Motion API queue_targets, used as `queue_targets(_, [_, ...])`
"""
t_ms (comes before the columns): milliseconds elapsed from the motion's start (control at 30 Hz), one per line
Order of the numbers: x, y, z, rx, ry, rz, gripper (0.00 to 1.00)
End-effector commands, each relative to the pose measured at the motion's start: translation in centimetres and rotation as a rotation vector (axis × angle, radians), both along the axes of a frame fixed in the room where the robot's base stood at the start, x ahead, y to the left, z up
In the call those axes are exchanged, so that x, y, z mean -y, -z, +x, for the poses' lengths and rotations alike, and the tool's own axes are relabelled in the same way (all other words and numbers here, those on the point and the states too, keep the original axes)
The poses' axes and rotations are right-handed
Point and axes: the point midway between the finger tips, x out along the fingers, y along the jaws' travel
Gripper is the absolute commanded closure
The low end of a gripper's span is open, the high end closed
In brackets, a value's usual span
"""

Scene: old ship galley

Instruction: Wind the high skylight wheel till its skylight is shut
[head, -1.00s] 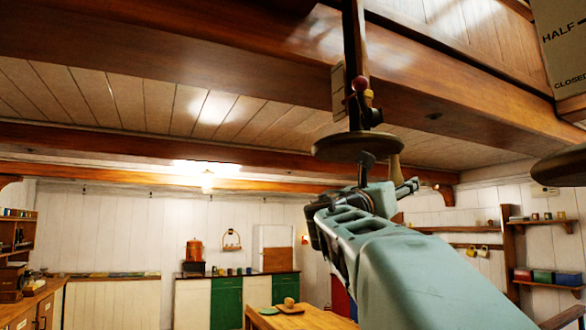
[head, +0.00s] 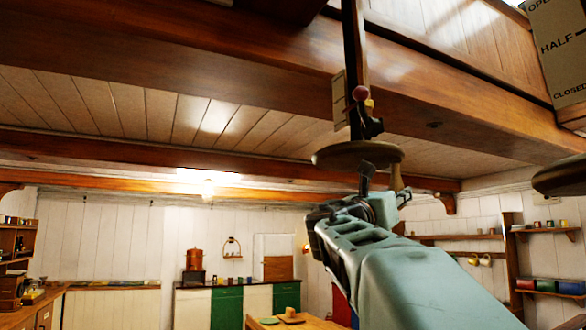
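A round, flat brown wheel (head: 335,155) hangs under the ceiling beam on a dark vertical post (head: 352,45). A pale wooden handle peg (head: 397,178) hangs down from its right rim. My gripper (head: 385,183) is just below the wheel, fingers upward and apart, one left of the peg and one to its lower right. I cannot tell whether either finger touches the peg. A second dark disc (head: 562,178) is cut off at the right edge. A card (head: 560,60) marked open, half and closed is at top right. The skylight's position is not clear.
A heavy wooden beam (head: 200,70) crosses overhead close to the wheel. Shelves (head: 550,230) line the right wall. Green and white cupboards (head: 225,308) and a wooden table (head: 300,320) are far below. Open air lies left of my arm.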

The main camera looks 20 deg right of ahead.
Motion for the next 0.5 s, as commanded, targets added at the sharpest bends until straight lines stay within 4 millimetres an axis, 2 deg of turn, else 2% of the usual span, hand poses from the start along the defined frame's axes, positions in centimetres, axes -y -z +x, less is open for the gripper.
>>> queue_targets(67, [-0.3,0.0,-0.4,0.002,-0.001,-0.001,1.0])
queue_targets(300, [-3.3,0.1,-3.6,0.002,-0.003,-0.001,1.0])
queue_targets(500, [-4.8,-0.1,-4.3,0.001,-0.005,-0.002,1.0])
